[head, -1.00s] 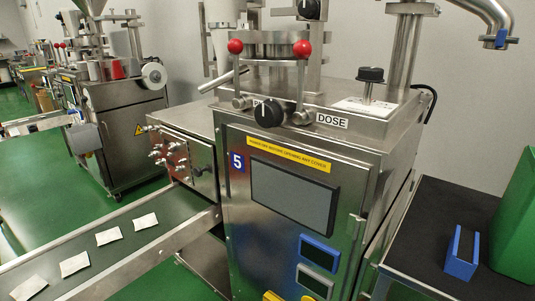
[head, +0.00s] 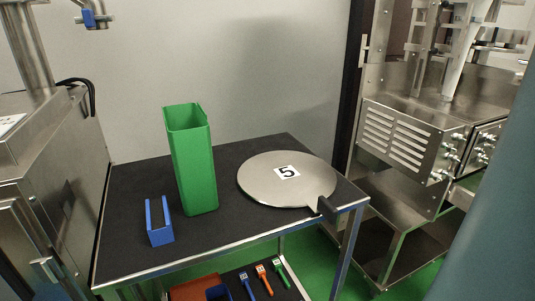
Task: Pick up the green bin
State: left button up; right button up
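The green bin (head: 193,165) is a tall, narrow, open-topped container in the head view, left of centre. It stands upright on the black top of a metal-framed table (head: 125,235). Its inside is mostly hidden. Neither of my grippers shows in the head view.
A blue U-shaped holder (head: 160,236) stands just left of the bin. A round metal lid (head: 262,180) marked 5 lies to its right. The lower shelf holds colourful handled tools (head: 265,280) and a reddish tray (head: 195,291). Steel machines stand left and right (head: 400,140). A wall is behind.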

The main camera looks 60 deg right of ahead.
aim_at(187, 126)
jog(key=z, duration=1.2)
